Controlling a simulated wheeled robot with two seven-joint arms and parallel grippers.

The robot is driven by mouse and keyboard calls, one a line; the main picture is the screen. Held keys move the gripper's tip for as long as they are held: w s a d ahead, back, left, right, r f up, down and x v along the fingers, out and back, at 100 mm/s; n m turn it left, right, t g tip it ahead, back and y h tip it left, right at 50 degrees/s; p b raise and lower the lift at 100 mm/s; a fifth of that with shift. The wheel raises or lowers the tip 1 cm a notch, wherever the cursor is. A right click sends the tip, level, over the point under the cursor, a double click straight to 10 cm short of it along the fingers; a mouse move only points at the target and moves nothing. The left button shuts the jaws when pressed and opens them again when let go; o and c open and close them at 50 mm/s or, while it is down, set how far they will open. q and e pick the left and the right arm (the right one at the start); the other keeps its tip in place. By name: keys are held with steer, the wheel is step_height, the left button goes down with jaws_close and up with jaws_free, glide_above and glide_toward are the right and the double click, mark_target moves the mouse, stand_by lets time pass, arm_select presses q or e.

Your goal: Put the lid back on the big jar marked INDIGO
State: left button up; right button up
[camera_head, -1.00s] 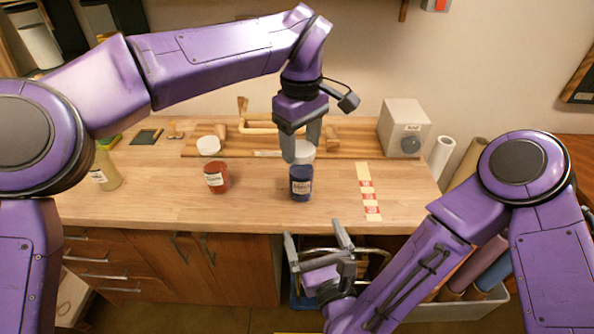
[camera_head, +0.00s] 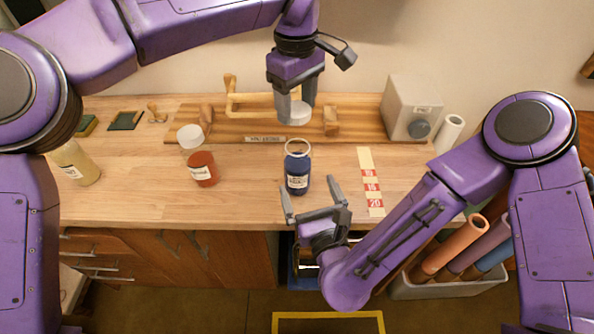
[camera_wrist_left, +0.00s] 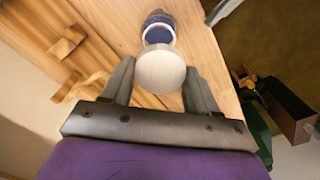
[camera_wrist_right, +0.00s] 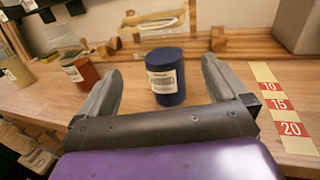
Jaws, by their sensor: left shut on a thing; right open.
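The big blue jar (camera_head: 297,175) stands upright on the bench, its top open with a pale rim. Its label is too small to read surely. It also shows in the left wrist view (camera_wrist_left: 158,33) and the right wrist view (camera_wrist_right: 166,80). My left gripper (camera_head: 298,104) is shut on a round white lid (camera_head: 299,114), held in the air above the bench, apart from the jar. The lid (camera_wrist_left: 160,70) sits between the fingertips in the left wrist view. My right gripper (camera_head: 312,190) is open and empty, in front of the jar, fingers pointing toward it.
A red-brown jar (camera_head: 203,170) stands left, with a white-topped thing (camera_head: 190,135) behind it. A yellowish bottle (camera_head: 76,163) is at far left. A wooden rack (camera_head: 235,124) and a grey box (camera_head: 410,108) are behind. A numbered strip (camera_head: 371,183) lies right.

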mark_target(297, 156)
arm_select(q)
steer(key=shift+d, duration=0.1)
arm_select(e)
steer(key=x, duration=1)
steer(key=shift+w+d+f, duration=0.1)
steer(key=shift+w, duration=0.25)
steer(key=c, duration=1.4)
arm_select(q)
steer(key=shift+f, duration=2.5)
steer(key=shift+f, duration=0.1)
steer(key=shift+f, duration=0.8)
steer(key=shift+f, duration=0.55)
